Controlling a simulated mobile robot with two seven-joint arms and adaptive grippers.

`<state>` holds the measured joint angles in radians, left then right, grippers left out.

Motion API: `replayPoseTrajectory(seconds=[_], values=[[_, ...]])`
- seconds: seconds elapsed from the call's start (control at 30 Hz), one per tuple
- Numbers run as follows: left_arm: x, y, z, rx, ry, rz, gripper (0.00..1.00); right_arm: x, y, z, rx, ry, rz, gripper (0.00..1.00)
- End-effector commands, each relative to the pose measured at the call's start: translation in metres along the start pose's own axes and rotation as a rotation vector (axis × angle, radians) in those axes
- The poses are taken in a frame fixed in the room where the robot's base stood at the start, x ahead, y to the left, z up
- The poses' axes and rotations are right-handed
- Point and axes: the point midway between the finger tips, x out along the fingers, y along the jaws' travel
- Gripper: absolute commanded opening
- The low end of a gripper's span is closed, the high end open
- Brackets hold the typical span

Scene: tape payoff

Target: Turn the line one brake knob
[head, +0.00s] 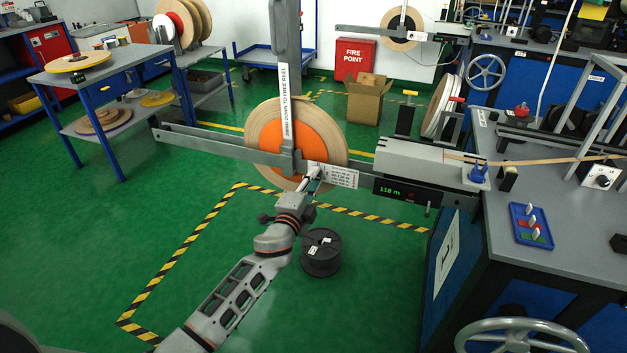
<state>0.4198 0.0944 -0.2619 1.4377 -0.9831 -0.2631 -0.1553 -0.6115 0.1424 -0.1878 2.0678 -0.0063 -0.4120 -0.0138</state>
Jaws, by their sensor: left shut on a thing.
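My left gripper (313,174) reaches up from the bottom of the head view to the arm in front of the line one reel (268,133). Its fingers are shut on a small part beside a white printed label (342,177). This part is at the place of the brake knob, and the fingers hide nearly all of it. How far it is turned cannot be seen. The reel has an orange centre and a tan tape rim, and stands upright behind a vertical bar labelled "swing down to free reel" (287,105). My right gripper is not in view.
A green display (392,193) reads 118 m right of the label. A black spool (320,253) stands on the floor below my gripper. The grey bench (575,235) with a small blue tray (517,213) is at right.

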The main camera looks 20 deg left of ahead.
Motion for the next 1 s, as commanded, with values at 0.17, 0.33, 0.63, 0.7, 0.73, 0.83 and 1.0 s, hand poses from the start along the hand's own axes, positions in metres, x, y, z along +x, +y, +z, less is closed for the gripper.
replayPoseTrajectory(seconds=[0.17, 0.33, 0.63, 0.7, 0.73, 0.83, 1.0], values=[[0.0, -0.001, 0.0, 0.0, 0.001, -0.001, 0.0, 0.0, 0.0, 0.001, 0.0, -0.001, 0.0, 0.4], [0.0, -0.001, 0.0, -0.001, 0.001, -0.001, 0.36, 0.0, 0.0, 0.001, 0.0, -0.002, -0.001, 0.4], [0.0, 0.0, 0.0, -0.001, 0.0, 0.0, 0.36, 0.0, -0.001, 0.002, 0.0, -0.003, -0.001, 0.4], [-0.002, 0.0, 0.0, -0.001, 0.0, 0.0, 0.36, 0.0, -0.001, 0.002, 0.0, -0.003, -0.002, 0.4], [-0.003, 0.0, 0.0, -0.001, 0.0, 0.0, 0.36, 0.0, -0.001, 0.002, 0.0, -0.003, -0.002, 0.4], [-0.013, 0.001, 0.0, 0.0, 0.0, 0.0, 0.36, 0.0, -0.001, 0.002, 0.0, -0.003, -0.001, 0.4], [-0.043, 0.002, 0.0, -0.001, 0.0, 0.001, 0.36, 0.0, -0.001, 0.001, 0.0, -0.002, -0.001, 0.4]])
